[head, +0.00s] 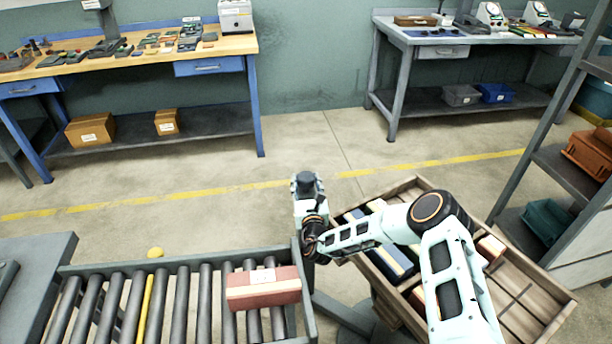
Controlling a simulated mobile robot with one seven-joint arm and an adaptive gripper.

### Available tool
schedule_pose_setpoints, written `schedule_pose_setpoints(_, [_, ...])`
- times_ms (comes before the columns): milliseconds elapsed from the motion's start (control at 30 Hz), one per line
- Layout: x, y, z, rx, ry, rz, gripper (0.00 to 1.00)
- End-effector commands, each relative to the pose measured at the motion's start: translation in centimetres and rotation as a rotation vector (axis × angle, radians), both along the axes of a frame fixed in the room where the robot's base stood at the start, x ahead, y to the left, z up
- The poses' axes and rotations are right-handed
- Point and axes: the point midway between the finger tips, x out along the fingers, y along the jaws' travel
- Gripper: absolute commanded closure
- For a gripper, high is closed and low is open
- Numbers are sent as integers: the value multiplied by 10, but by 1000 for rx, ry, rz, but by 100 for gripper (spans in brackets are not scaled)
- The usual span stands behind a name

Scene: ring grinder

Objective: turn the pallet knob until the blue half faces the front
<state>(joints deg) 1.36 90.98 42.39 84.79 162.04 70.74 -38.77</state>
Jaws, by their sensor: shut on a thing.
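The wooden pallet (534,291) stands at the lower right, turned at an angle. It holds blue blocks (391,262) on its left side and red and cream blocks (491,247) farther right and nearer me. My arm reaches across the pallet from the lower right and covers much of it. My gripper (311,256) points down just left of the pallet, beside the end of the roller conveyor. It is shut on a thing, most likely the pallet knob. The fingertips and the knob are hidden behind the wrist and the conveyor end.
The roller conveyor (168,265) at the lower left carries a red and cream block (263,288). A grey shelf rack (532,183) with bins stands on the right. Two workbenches stand along the back wall. The floor between them and the conveyor is clear.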

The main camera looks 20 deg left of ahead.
Motion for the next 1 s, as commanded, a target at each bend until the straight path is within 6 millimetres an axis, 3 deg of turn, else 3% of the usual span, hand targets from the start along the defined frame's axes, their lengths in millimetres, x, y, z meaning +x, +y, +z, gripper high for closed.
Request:
schedule_pose_setpoints(533, [0, 1, 2, 2, -3, -6, 81])
schedule_pose_setpoints(567, [0, 1, 2, 2, -3, -6, 54])
schedule_pose_setpoints(700, [0, 1, 1, 2, -2, -6, 38])
schedule_pose_setpoints(1000, [-1, 0, 1, 2, -2, -7, 38])
